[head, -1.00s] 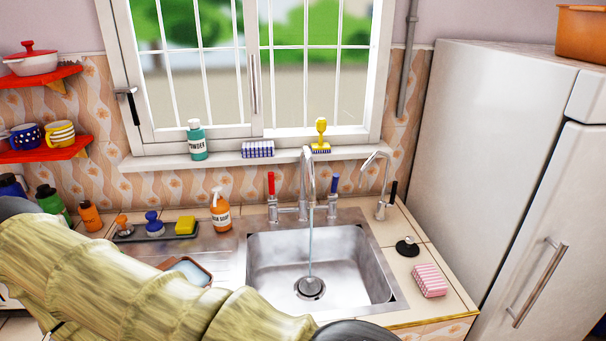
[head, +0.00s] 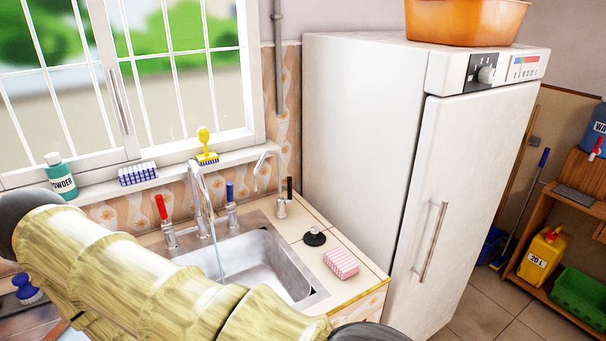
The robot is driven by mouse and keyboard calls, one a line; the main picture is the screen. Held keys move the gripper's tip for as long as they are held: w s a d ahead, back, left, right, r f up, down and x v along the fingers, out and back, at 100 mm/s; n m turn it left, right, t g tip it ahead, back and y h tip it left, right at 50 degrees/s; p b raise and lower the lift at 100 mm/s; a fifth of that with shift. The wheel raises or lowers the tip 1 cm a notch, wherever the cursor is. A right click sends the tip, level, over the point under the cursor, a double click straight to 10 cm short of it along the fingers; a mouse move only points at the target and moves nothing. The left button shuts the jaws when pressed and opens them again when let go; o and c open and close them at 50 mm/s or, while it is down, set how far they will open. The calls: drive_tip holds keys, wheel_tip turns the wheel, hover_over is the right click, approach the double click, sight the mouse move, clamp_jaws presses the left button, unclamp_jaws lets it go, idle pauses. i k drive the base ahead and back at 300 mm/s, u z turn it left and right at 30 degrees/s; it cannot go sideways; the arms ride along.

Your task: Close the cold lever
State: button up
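The cold lever, taken to be the blue-handled one (head: 230,192), stands upright on the right side of the main faucet (head: 198,190) behind the sink (head: 275,262). The red-handled lever (head: 161,209) stands on the faucet's left side, also roughly upright. A thin stream of water (head: 218,258) runs from the spout into the sink. My arm crosses the lower left of the head view and hides part of the sink and counter. My gripper is out of view, so its state does not show.
A smaller tap with a black handle (head: 289,188) stands right of the blue lever. A black plug (head: 314,237) and a pink striped sponge (head: 341,263) lie on the right counter. A white fridge (head: 365,125) stands close on the right.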

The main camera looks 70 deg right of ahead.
sight(232, 205)
drive_tip(key=z, duration=1.7)
